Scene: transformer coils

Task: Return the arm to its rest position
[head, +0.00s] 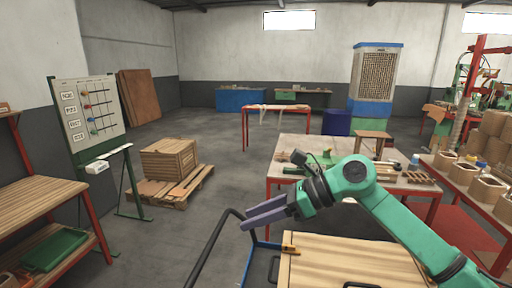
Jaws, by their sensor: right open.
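My right arm (390,215) is green with dark joints and reaches in from the lower right. It is bent at a joint near the middle right of the head view. My right gripper (247,219) points left and is open, with grey-purple fingers and nothing seen between them. It is above or in front of the black bar of a cart; I cannot tell whether they touch. My left arm and left gripper are not in view.
A cart with a black handle (207,250) and a wooden top (350,262) stands close in front. A worktable (296,148) is behind my right arm. Shelves (45,198) stand at left, a crate (168,159) on a pallet beyond. Open floor (225,180) lies in the middle.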

